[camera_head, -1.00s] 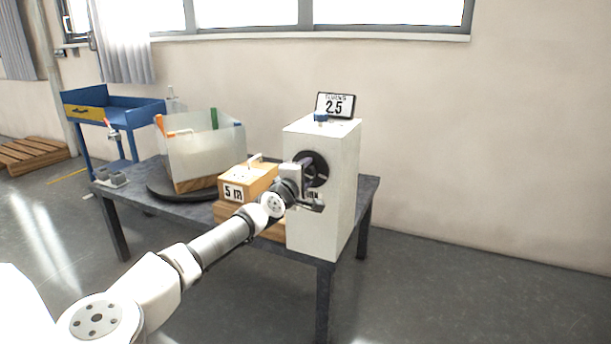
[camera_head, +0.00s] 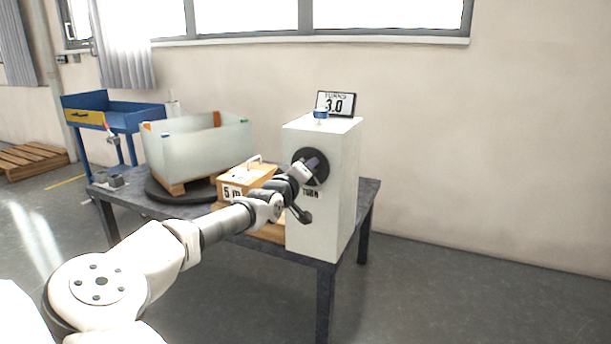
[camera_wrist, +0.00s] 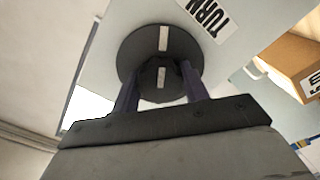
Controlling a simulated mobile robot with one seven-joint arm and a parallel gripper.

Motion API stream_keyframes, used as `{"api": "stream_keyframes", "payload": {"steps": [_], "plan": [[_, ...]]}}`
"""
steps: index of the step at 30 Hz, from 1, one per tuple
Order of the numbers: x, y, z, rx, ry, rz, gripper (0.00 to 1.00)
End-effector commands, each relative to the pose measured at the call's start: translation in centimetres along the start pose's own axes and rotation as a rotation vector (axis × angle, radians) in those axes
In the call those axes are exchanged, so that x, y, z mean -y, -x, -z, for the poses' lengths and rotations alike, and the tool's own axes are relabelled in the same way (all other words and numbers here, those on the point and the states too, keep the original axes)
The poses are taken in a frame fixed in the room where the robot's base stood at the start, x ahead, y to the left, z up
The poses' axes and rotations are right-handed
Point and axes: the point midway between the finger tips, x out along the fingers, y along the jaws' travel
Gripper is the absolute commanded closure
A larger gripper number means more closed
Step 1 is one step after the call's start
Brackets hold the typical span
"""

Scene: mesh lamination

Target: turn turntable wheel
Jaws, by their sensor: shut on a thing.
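The black turntable wheel (camera_head: 299,160) is on the front face of a tall white box (camera_head: 334,190) marked TURN. My gripper (camera_head: 311,165) is at the wheel, with its fingers shut on the wheel's round hub. In the wrist view, the two dark fingers of my gripper (camera_wrist: 160,85) lie on either side of the hub, and the wheel's black disc (camera_wrist: 150,43) with a white mark shows behind. The dark turntable (camera_head: 165,194) at the left of the table carries a translucent-walled box (camera_head: 200,152).
A wooden block (camera_head: 243,182) marked 5 with a white handle sits between the turntable and the white box. All stand on a dark table (camera_head: 362,195). A blue cart (camera_head: 130,112) is behind at the left. The floor at right is clear.

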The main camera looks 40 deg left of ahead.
Motion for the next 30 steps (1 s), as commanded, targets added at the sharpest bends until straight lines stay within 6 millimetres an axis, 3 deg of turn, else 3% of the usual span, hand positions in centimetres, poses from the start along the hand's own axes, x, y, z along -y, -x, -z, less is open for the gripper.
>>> {"api": "stream_keyframes", "payload": {"steps": [16, 17, 21, 30], "plan": [[-0.24, -0.10, -0.11, 0.002, -0.024, -0.004, 0.78], [-0.24, -0.10, -0.11, 0.002, -0.024, -0.004, 0.53], [-0.18, -0.07, -0.08, 0.001, -0.024, -0.003, 0.35], [-0.05, -0.03, -0.04, 0.001, -0.024, -0.001, 0.34]]}}
